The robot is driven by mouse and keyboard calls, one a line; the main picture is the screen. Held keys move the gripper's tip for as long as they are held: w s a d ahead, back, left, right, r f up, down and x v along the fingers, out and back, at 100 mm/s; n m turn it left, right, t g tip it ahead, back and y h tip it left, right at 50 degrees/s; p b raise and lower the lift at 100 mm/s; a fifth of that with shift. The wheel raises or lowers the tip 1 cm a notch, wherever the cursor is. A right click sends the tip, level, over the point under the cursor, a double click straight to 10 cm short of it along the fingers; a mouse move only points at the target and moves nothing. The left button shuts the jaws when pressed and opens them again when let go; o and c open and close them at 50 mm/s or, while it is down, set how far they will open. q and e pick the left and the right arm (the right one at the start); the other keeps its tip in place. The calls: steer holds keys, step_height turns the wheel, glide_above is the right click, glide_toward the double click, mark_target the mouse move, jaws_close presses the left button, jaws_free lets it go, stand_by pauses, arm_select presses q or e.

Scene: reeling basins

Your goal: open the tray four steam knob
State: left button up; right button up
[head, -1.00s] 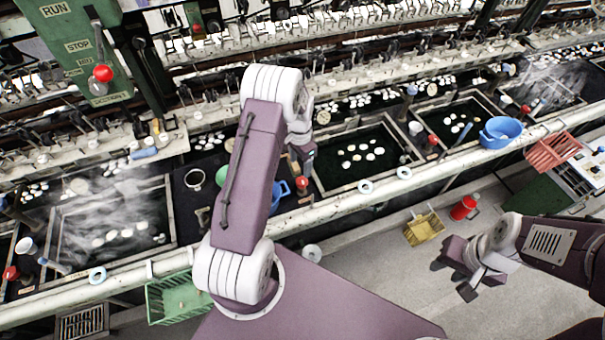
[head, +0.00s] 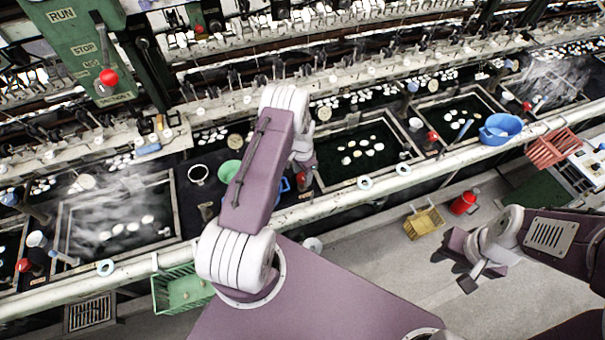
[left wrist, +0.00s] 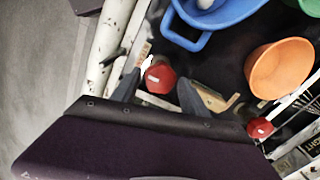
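A red steam knob (left wrist: 160,76) shows between the fingers of my left gripper (left wrist: 160,92) in the left wrist view. The fingers are apart, one on each side, with gaps between them and the knob; I cannot tell if they are level with it. A second red knob (left wrist: 260,128) is to the right. In the head view my left gripper (head: 306,166) is small and partly hidden, above a red knob (head: 302,179) at the basin front. I cannot read which tray these knobs serve. My right gripper (head: 464,265) is open and empty over the floor at right.
A blue basin (left wrist: 224,18) and an orange bowl (left wrist: 279,70) stand close to my left gripper. A pale pipe rail (head: 340,195) runs along the basin fronts. A green crate (head: 181,291), a yellow crate (head: 424,222) and a red can (head: 464,202) are below it.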

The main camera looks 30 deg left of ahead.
arm_select(q)
jaws_close()
steer(key=n+b, duration=0.3)
steer(key=shift+f, duration=0.2)
steer(key=n+b, duration=0.2)
steer(key=n, duration=0.3)
steer(key=n+b, duration=0.2)
steer(key=n, duration=0.2)
steer(key=shift+r, duration=0.1)
steer(key=n+b, duration=0.1)
steer(key=n, duration=0.4)
steer(key=shift+r+b, duration=0.1)
steer(key=shift+b, duration=0.2)
steer(key=shift+n, duration=0.3)
